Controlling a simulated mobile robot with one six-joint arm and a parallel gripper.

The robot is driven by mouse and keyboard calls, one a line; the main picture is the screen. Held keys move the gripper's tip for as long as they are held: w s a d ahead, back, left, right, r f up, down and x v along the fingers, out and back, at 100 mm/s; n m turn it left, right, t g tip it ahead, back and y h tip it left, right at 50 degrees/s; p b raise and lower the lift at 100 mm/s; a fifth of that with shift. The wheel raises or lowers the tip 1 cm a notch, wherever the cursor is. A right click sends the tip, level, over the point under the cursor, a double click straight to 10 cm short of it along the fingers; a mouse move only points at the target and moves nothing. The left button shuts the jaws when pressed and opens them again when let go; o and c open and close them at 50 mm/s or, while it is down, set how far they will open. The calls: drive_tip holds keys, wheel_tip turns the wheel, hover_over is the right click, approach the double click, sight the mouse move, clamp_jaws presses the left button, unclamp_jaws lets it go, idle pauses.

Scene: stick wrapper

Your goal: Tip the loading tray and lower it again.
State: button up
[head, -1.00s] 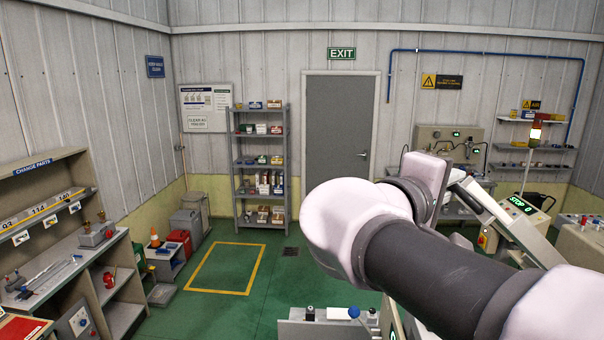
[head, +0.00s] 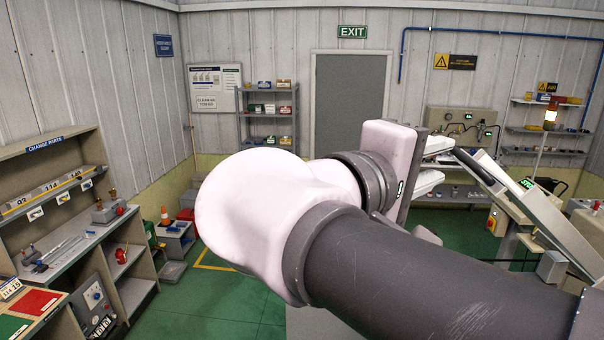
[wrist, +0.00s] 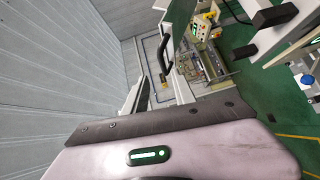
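My gripper (wrist: 160,84) shows in the wrist view, its two pale fingers apart with a gap between them. Nothing is visibly held. A black bar handle (wrist: 165,58) shows beyond the fingertips, beside a green and white panel (wrist: 181,18); I cannot tell whether the fingers touch it. In the head view a long pale panel (head: 548,218), possibly the loading tray, slopes down to the right at the machine.
A green STOP display (head: 527,183) is at the machine on the right. A change-parts shelf (head: 45,190) stands at the left, and a grey shelf rack (head: 268,112) stands by the door (head: 350,100). Green floor (head: 190,300) is open at lower left.

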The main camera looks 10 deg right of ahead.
drive_tip(key=v, duration=0.7)
drive_tip(key=shift+a, duration=0.2)
idle(0.9)
